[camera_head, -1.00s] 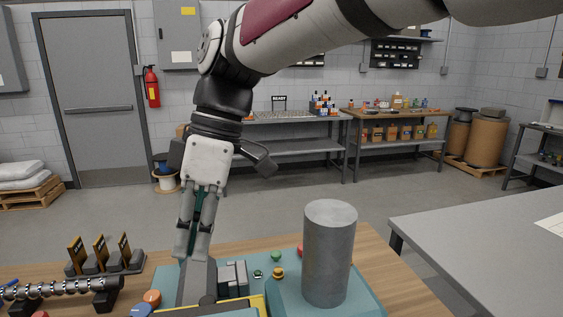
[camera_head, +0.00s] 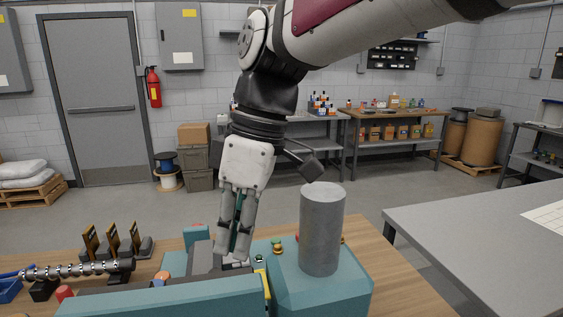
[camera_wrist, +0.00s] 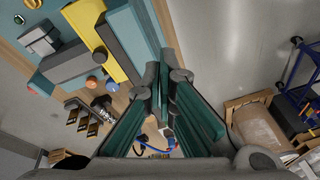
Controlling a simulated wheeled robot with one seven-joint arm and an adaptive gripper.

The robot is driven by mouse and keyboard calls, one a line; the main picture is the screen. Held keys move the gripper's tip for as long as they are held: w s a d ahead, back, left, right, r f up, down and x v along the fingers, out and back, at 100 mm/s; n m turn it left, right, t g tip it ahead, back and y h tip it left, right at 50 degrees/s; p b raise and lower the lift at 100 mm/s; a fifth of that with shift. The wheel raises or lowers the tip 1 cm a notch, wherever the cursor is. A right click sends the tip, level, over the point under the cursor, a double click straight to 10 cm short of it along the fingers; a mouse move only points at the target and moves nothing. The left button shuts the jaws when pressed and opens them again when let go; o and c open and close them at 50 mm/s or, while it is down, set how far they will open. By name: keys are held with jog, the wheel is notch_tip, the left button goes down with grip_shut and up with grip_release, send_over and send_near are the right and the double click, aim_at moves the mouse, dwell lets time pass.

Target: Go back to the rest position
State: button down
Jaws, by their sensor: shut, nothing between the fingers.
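My gripper (camera_head: 232,258) hangs pointing down in the head view, above or just in front of the teal machine (camera_head: 165,303) on the wooden bench. It is shut with nothing held. In the wrist view my gripper's green-padded fingers (camera_wrist: 160,95) come together beside the machine's teal, yellow and dark grey parts (camera_wrist: 105,45). I cannot tell from these views how large the gap to the machine is. A grey upright cylinder (camera_head: 321,230) stands on the machine, to the right of my gripper.
A screw shaft (camera_head: 78,268) on a stand and several black-and-yellow cards (camera_head: 112,238) stand at the left of the wooden bench (camera_head: 400,285). A grey table (camera_head: 480,230) is at the right. Open floor (camera_head: 400,185) lies beyond.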

jog(key=s+d+f+m+t+h, duration=0.1)
jog(key=s+d+m+t, duration=0.1)
jog(key=d+m, duration=0.3)
jog(key=s+d+f+m+t+h, duration=0.1)
jog(key=d+m, duration=0.5)
jog(key=d, duration=0.6)
jog(key=s+d+f+m+t, duration=0.3)
jog(key=s+d+m, duration=0.2)
jog(key=d, duration=0.3)
jog(key=shift+s+d+m+h, duration=0.15)
jog(key=shift+s+m+h, duration=0.15)
jog(key=shift+h, duration=0.1)
